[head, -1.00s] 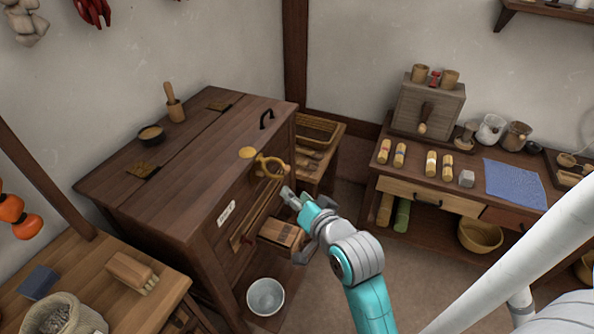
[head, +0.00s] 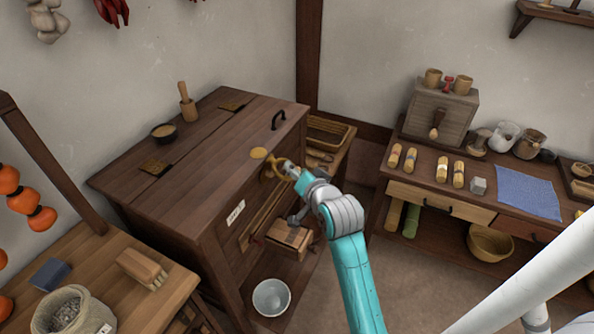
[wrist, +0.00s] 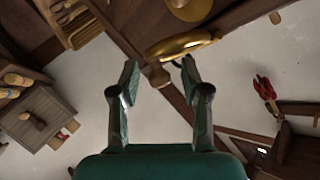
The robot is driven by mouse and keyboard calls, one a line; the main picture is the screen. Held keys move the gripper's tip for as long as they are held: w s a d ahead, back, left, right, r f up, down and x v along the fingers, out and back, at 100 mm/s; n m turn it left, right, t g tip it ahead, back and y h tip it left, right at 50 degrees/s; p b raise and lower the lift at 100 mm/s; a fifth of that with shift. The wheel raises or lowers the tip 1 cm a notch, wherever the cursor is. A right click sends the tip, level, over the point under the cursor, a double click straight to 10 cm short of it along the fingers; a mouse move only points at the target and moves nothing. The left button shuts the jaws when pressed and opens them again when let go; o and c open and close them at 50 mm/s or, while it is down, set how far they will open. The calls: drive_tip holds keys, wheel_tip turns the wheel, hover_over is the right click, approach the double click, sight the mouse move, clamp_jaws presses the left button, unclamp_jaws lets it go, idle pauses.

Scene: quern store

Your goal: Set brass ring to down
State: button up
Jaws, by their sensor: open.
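The brass ring (head: 268,172) is mounted on the upper front of the dark wooden chest (head: 205,165), just below a round brass plate (head: 258,153) on the top edge. My gripper (head: 287,168) is at the ring in the head view and hides part of it. In the wrist view the ring (wrist: 180,46) crosses just beyond the fingertips, nearer the right finger. My gripper (wrist: 159,68) is open there, with nothing clearly held between its fingers. I cannot tell whether a finger touches the ring.
A small wooden block-like drawer (head: 290,238) juts out below the ring, and a metal bowl (head: 271,296) sits lower down. A side bench (head: 440,205) with several rolls stands right. A wooden table (head: 130,315) is at the front left.

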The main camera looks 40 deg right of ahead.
drive_tip(key=shift+w+d+f, duration=0.1)
drive_tip(key=shift+w+d, duration=0.05)
drive_tip(key=shift+w, duration=0.15)
